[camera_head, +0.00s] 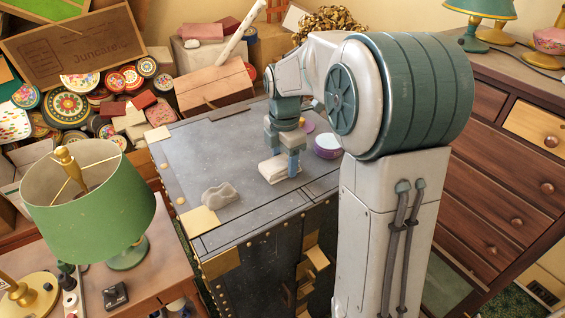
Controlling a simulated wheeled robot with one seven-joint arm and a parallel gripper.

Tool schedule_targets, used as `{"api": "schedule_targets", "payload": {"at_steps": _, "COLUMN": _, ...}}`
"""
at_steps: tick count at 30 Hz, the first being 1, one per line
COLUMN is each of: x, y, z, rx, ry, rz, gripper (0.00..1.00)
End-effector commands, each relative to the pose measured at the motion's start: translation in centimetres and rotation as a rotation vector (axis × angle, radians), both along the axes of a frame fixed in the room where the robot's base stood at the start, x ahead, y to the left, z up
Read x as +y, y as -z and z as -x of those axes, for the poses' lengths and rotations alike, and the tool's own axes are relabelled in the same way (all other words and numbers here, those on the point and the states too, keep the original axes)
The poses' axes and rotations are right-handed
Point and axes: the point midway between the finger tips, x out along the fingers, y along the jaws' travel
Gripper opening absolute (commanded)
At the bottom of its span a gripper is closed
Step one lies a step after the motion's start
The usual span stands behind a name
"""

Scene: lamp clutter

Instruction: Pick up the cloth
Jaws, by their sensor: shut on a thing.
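A white folded cloth (275,171) is at the top of a dark grey metal-edged trunk (232,150). My gripper (284,165) points down over it, with its fingers closed on the cloth. The fingers hide part of the cloth, and I cannot tell whether it rests on the trunk or is slightly raised. A grey crumpled lump (219,194) lies on the trunk to the left of the cloth, apart from it.
A round purple-rimmed tin (327,146) stands right of the gripper. A green lamp (88,200) is on the table at left. Tins and boxes pile up behind the trunk (66,107). A wooden dresser (490,150) stands at right. The trunk's left top is mostly clear.

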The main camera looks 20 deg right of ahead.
Motion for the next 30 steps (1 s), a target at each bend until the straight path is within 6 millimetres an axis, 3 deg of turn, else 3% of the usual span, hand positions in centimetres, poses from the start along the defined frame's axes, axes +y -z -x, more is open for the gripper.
{"api": "schedule_targets", "payload": {"at_steps": 5, "x": 0.0, "y": -0.8, "z": 0.0, "rx": -0.002, "ry": 0.0, "rz": 0.0, "gripper": 0.34}}
{"api": "schedule_targets", "payload": {"at_steps": 11, "x": 0.0, "y": -3.8, "z": -0.1, "rx": -0.006, "ry": 0.001, "rz": 0.0, "gripper": 0.34}}
{"api": "schedule_targets", "payload": {"at_steps": 24, "x": -7.0, "y": -9.4, "z": 5.8, "rx": -0.003, "ry": 0.004, "rz": 0.001, "gripper": 0.34}}
{"api": "schedule_targets", "payload": {"at_steps": 30, "x": -8.6, "y": -10.7, "z": 7.2, "rx": -0.001, "ry": 0.002, "rz": 0.001, "gripper": 0.34}}
